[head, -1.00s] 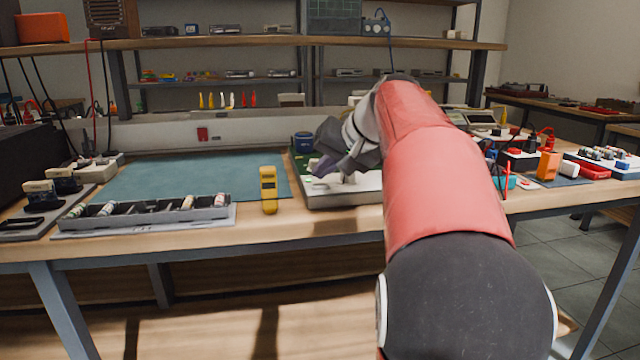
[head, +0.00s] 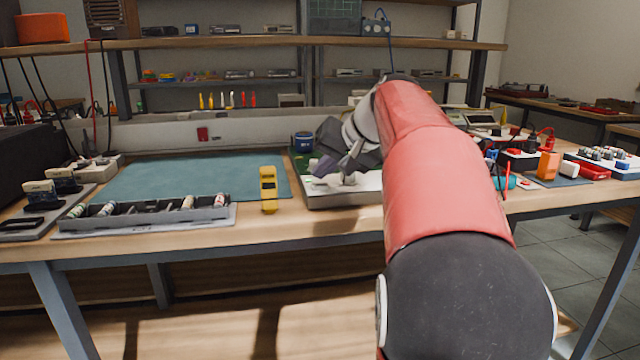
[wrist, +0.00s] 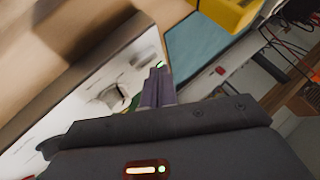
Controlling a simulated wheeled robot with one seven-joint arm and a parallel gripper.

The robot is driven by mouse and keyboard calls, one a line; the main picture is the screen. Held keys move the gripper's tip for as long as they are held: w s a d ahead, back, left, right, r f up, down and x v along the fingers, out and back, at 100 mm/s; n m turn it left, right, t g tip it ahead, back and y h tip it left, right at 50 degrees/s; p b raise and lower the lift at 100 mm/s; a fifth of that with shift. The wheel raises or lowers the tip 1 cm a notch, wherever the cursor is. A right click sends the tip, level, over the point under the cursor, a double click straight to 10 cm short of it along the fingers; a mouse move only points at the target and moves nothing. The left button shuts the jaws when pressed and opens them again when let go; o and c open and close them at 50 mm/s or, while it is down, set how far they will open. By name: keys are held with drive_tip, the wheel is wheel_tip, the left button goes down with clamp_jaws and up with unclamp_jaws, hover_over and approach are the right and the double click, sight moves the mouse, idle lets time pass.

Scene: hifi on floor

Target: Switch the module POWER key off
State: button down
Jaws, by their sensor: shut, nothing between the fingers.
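The module (head: 345,199) is a pale, low box on the bench, just right of the yellow meter. It also fills the left of the wrist view as a white panel (wrist: 50,112). A pale raised part (wrist: 112,96) and a small green light (wrist: 160,64) show on the panel. I cannot tell which part is the POWER key or how it is set. My gripper (head: 322,168) is over the module's left part. Its shut, empty fingers (wrist: 157,86) reach down close to the panel, near the green light. Contact cannot be told. My arm hides the module's right side.
The teal mat (head: 190,177) is mostly clear. Several boxes with leads crowd the bench at right.

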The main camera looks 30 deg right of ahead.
sight(324, 186)
drive_tip(key=shift+f, duration=0.15)
drive_tip(key=shift+f+b, duration=0.35)
drive_tip(key=shift+r, duration=0.1)
idle(0.4)
drive_tip(key=shift+r+p, duration=0.4)
drive_tip(key=shift+p, duration=0.1)
wheel_tip(324, 186, up, 6)
drive_tip(key=p, duration=0.4)
drive_tip(key=shift+p, duration=0.4)
